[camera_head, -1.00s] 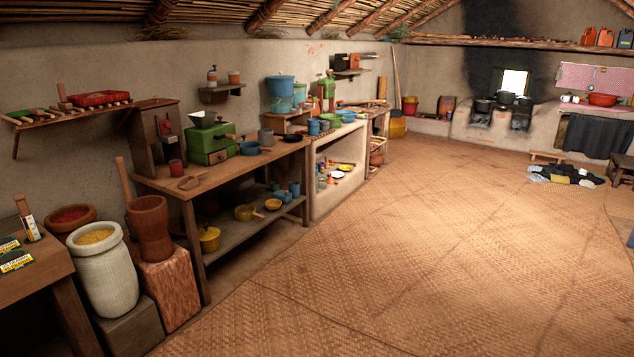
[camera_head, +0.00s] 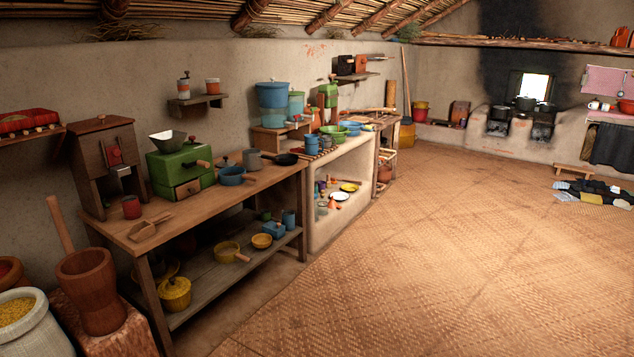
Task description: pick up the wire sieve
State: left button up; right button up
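I cannot make out a wire sieve for certain in the head view. The wooden workbench (camera_head: 200,207) on the left holds a wooden scoop (camera_head: 150,228), a red cup (camera_head: 131,207), a green grinder box (camera_head: 180,172), a blue pan (camera_head: 232,175) and a dark pan (camera_head: 285,159). Its lower shelf (camera_head: 208,283) holds yellow and blue pots. Items on the clay shelf unit (camera_head: 350,160) beyond are small and hard to tell apart. Neither of my grippers is in view.
A wooden mortar (camera_head: 90,290) and a pale pot of yellow grain (camera_head: 30,325) stand at the near left. The woven mat floor (camera_head: 430,250) is open in the middle and right. Dark cloths (camera_head: 592,193) lie on the floor at right. A hearth (camera_head: 515,125) is at the back.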

aim_at(239, 177)
jog(key=i, duration=0.8)
jog(key=i+u, duration=0.1)
jog(key=i, duration=0.7)
jog(key=i+l+u, duration=0.2)
jog(key=i+u, duration=0.25)
jog(key=i+l+u, duration=1.45)
jog(key=l, duration=0.25)
jog(key=k+j, duration=0.05)
